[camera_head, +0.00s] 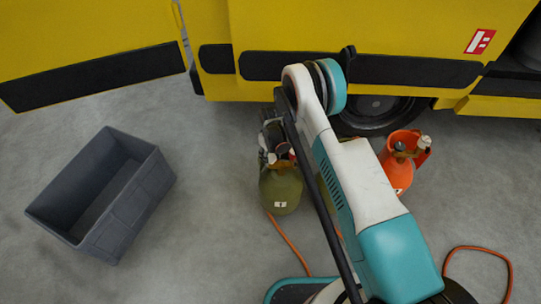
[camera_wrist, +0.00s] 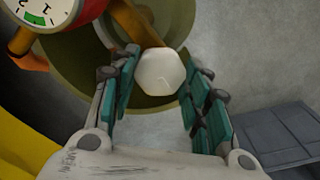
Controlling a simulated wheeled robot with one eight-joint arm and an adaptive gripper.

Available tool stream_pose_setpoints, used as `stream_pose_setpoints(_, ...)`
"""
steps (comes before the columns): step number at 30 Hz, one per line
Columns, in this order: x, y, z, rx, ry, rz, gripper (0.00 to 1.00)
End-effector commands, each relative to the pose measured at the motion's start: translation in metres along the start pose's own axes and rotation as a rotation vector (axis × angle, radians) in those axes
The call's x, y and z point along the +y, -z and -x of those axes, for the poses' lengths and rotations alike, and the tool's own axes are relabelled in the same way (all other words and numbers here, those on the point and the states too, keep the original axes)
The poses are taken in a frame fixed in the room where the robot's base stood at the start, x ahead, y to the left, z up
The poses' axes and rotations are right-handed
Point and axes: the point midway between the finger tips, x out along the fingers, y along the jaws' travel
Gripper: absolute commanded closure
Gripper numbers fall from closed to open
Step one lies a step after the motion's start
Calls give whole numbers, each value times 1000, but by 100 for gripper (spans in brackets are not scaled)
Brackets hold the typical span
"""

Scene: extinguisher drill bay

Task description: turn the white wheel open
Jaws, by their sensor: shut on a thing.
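The white wheel (camera_wrist: 160,72) is a faceted knob in the wrist view. It sits at the end of an orange-brown stem in front of a round olive body. My gripper (camera_wrist: 163,62) has its teal-padded fingers on both sides of the wheel and is shut on it. The olive extinguisher (camera_head: 281,190) stands upright on the floor in the head view, with my gripper at its top. The wheel cannot be made out clearly there, as my arm and gripper crowd that spot.
A pressure gauge (camera_wrist: 42,10) is beside the wheel in the wrist view. A grey crate (camera_head: 145,205) stands on the floor at left. An orange extinguisher (camera_head: 397,172) stands right of my arm. A yellow vehicle (camera_head: 290,35) is behind. Orange hose (camera_head: 290,243) lies on the floor.

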Motion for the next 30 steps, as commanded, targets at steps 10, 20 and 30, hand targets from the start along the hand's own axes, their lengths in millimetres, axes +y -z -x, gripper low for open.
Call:
stream_pose_setpoints(10,0,0,0,0,0,329,81)
stream_pose_setpoints(20,0,0,0,1,0,643,81)
stream_pose_setpoints(30,0,0,0,1,0,965,81)
